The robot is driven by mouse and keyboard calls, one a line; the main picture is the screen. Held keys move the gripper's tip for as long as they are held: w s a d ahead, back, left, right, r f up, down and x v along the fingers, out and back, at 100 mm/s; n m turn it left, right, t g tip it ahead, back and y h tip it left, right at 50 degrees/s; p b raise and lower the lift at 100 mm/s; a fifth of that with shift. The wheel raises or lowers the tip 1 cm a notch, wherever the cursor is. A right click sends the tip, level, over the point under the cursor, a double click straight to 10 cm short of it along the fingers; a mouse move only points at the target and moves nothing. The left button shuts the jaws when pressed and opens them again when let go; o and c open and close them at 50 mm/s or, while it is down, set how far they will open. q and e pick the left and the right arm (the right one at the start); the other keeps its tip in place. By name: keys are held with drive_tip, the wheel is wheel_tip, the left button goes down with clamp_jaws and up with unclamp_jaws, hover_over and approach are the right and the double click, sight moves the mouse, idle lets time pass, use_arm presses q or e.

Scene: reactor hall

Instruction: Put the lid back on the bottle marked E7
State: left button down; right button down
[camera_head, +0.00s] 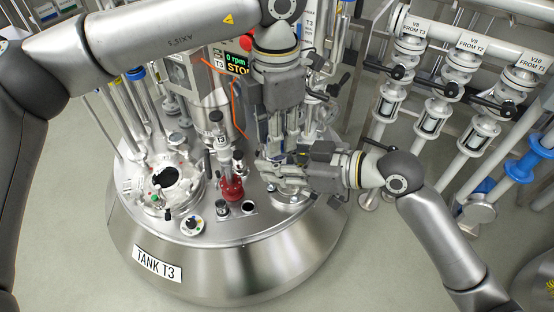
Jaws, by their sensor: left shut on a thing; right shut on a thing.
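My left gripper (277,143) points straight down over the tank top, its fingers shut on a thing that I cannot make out. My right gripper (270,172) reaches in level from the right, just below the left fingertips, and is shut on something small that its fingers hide. The two grippers are very close together; I cannot tell whether the things they hold touch. No E7 marking can be read, and neither the bottle nor its lid can be clearly told apart between the fingers.
Tank T3 (235,262) stands below, its steel top crowded with a round port (165,179), a red fitting (231,189) and a dark knob (192,224). A control display (236,63) stands behind. Labelled valves (459,88) line the right. The floor at lower left is clear.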

use_arm(q)
drive_tip(key=m, duration=0.4)
drive_tip(key=shift+w+m, duration=0.1)
drive_tip(key=shift+m, duration=0.3)
drive_tip(key=m, duration=1.3)
drive_tip(key=shift+m, duration=0.3)
drive_tip(key=m, duration=1)
drive_tip(key=shift+f, duration=0.1)
drive_tip(key=c, duration=1.1)
unclamp_jaws()
drive_tip(key=shift+o, duration=0.2)
